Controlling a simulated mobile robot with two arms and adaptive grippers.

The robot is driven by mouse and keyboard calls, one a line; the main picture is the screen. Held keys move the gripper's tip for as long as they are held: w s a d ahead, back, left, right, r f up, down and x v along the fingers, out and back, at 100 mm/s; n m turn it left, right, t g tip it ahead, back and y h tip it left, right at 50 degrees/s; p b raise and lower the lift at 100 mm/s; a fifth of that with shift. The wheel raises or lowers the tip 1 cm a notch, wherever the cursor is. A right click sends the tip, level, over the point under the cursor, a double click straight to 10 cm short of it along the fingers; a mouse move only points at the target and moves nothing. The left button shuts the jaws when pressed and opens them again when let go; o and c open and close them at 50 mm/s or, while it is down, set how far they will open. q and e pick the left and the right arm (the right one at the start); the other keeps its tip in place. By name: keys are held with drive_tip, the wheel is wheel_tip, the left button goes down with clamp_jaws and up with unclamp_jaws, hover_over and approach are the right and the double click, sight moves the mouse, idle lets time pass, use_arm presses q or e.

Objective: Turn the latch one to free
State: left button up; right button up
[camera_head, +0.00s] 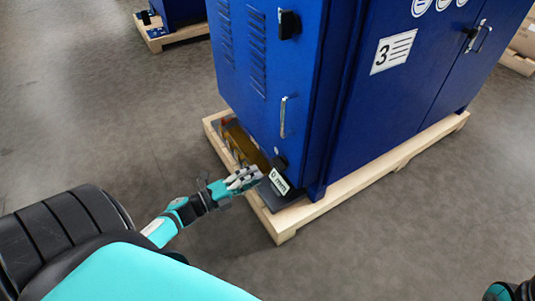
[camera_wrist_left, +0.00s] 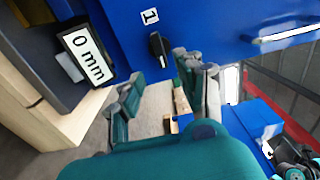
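The latch marked 1 is a small black knob (camera_wrist_left: 158,48) on the blue cabinet door in the left wrist view, beside a white "1" label (camera_wrist_left: 149,16). In the head view a black latch (camera_head: 280,163) sits low on the cabinet's narrow side. My left gripper (camera_head: 248,179) is close to that low corner. In the left wrist view my left gripper (camera_wrist_left: 158,76) is open, its fingers apart with nothing between them. The knob lies just beyond the gap, nearer the right-hand fingers; contact cannot be told. My right gripper is not clearly visible.
The blue cabinet (camera_head: 390,110) stands on a wooden pallet (camera_head: 365,181). A "0 mm" sign (camera_wrist_left: 85,54) stands near the gripper. A metal door handle (camera_head: 283,118) and an upper black latch (camera_head: 288,24) are above. Grey floor (camera_head: 120,130) is clear at left.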

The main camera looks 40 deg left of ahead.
use_arm(q)
drive_tip(key=shift+v, duration=1.85)
